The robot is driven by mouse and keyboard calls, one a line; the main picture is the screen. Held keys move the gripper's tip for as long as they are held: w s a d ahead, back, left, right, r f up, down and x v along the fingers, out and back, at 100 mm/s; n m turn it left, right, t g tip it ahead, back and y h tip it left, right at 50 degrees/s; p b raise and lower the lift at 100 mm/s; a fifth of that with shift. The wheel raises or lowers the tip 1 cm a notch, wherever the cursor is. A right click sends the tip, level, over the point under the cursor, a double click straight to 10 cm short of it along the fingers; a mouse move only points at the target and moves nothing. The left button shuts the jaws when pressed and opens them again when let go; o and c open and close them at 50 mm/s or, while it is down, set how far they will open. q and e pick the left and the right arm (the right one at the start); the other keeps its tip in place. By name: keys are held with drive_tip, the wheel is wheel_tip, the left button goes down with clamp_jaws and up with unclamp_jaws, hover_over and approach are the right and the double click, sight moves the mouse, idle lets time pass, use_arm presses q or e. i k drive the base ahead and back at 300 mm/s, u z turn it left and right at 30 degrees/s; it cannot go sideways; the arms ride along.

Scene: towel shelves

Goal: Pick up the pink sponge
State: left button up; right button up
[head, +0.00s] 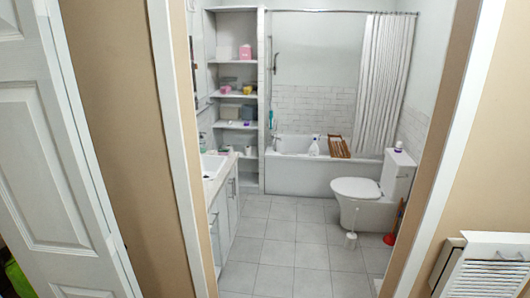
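Through an open doorway I see a bathroom with a tall white shelf unit (262,100) at the back left. A pink block-like thing (245,52) sits on one of its upper shelves. A smaller pink thing (225,89) sits on the shelf below. Both are too small to tell which, if either, is the pink sponge. Neither of my grippers is in view.
The door frame (176,120) and a white door (45,160) stand at the left. Inside are a sink counter (213,175), bathtub (300,177) and toilet (360,195). A louvred white panel (490,270) is at the lower right. The tiled floor (290,250) is mostly clear.

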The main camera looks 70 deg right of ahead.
sight(226, 151)
drive_tip(key=z, duration=2.45)
drive_tip(key=i, duration=5.75)
drive_tip(key=u, duration=0.05)
